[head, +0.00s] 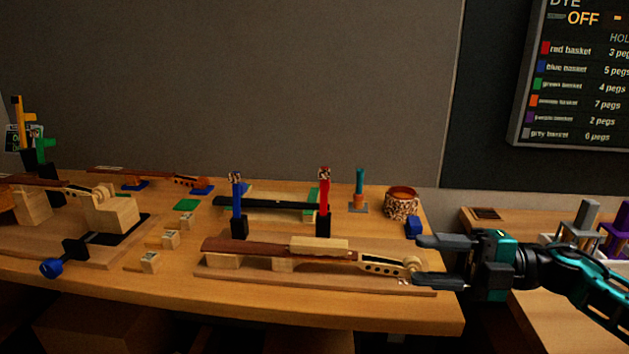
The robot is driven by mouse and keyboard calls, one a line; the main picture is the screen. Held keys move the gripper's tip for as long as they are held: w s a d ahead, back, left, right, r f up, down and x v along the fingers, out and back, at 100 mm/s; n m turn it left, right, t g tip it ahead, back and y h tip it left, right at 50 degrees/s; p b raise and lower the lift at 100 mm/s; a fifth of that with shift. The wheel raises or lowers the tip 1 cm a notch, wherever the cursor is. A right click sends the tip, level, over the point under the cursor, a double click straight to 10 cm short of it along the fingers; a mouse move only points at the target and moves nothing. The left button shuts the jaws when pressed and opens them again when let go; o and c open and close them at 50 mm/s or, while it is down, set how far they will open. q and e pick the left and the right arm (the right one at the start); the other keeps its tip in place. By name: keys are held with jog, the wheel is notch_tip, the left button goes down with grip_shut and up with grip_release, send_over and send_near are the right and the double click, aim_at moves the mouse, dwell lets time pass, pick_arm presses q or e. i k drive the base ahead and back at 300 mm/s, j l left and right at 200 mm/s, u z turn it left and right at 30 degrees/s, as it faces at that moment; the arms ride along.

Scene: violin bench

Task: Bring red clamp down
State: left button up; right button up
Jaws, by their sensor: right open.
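The red clamp (324,201) stands upright on a black block near the middle of the bench, behind a violin neck piece (228,248) on a wooden board. A patterned knob tops it. My right gripper (416,259) is open, with its fingers pointing left around the scroll end of the neck piece in the picture. I cannot tell whether it touches the neck. It is to the right of the red clamp and apart from it. My left gripper is not in view.
A blue clamp (238,207) stands upright left of the red one. A patterned cup (401,203), a teal-handled tool (359,188) and a blue block (413,228) are at the right. Small wooden blocks (150,262) and a blue-knobbed bar (76,249) lie left.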

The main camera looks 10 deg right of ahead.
aim_at(324, 172)
jog(key=i, duration=0.85)
